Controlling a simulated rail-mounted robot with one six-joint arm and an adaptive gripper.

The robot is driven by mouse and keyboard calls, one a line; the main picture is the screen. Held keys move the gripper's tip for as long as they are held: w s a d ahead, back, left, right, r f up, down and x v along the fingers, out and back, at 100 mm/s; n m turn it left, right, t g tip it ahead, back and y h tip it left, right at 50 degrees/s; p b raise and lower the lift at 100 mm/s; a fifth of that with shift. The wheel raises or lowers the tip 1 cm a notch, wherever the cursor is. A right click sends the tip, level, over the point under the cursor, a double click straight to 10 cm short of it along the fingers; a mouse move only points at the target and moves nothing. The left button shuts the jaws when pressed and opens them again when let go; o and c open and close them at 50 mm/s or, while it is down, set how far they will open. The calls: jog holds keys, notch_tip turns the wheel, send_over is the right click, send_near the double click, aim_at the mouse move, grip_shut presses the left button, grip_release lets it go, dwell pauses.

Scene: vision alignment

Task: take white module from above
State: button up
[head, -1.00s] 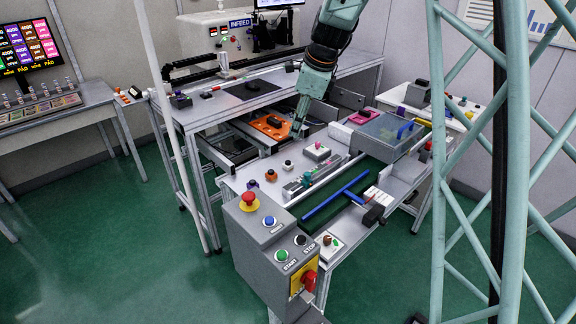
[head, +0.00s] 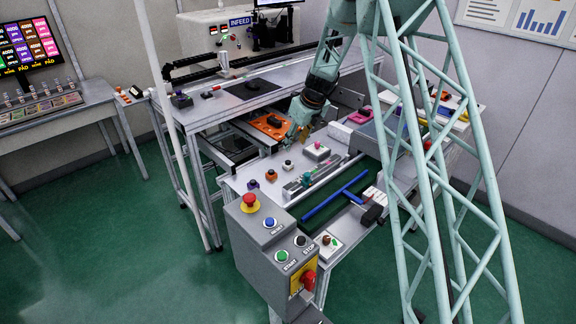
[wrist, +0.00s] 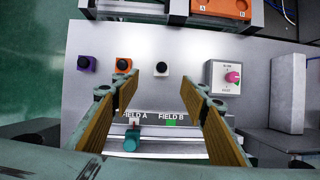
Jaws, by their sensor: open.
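The white module (wrist: 161,69) is a small pale block with a round black top. It sits upright on the light bench in the wrist view, ahead of the gap between my fingers. In the head view the white module (head: 287,166) stands right of the orange module (head: 271,174). My gripper (wrist: 168,98) is open, with both tan finger pads wide apart and nothing between them. In the head view my gripper (head: 292,136) hangs above and behind the modules, apart from the white one.
An orange module (wrist: 124,66) and a purple module (wrist: 87,63) stand left of the white one. A box with a pink knob (wrist: 232,77) stands to its right. The slide marked FIELD A and FIELD B (wrist: 150,128) lies in front. An orange fixture (wrist: 221,8) is behind.

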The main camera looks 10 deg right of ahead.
jog(key=shift+w+d+f+m, duration=0.15)
jog(key=shift+w+f+m, duration=0.25)
jog(key=shift+f, duration=0.4)
jog(key=b, duration=0.1)
send_near(288, 162)
jog(key=shift+w+x, duration=0.1)
jog(key=shift+x, duration=1.15)
jog(key=shift+w+x, duration=0.15)
jog(key=shift+x, duration=1.15)
jog(key=shift+d, duration=0.1)
jog(key=shift+b+x, duration=0.75)
jog(key=shift+x, duration=1.75)
jog(key=shift+c, duration=0.3)
jog(key=c, duration=0.9)
